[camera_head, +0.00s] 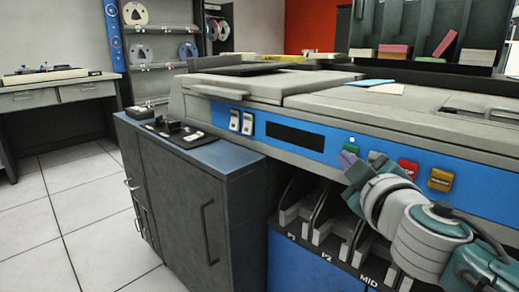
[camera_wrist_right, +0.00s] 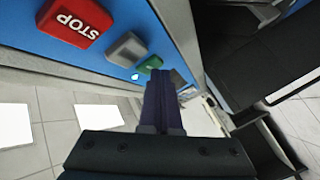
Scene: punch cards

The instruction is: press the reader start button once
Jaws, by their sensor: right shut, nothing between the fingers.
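The green button (camera_head: 353,146), apparently the reader start button, is on the blue front panel of the machine, partly covered by my fingers; its label cannot be read. It also shows in the right wrist view (camera_wrist_right: 150,64), just beyond my fingertips. My right gripper (camera_head: 346,158) has its purple fingers shut and empty, right in front of the green button. The right wrist view shows the closed fingers (camera_wrist_right: 160,90) pointing at the panel beside this button. I cannot tell whether they touch it. My left gripper is not in view.
To the right of the green button are a grey button (camera_wrist_right: 126,48), a red STOP button (camera_head: 408,168) and a yellow button (camera_head: 441,180). A small lit lamp (camera_wrist_right: 134,76) sits above the green one. Card slots (camera_head: 318,212) lie below; a dark cabinet (camera_head: 180,190) stands left.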

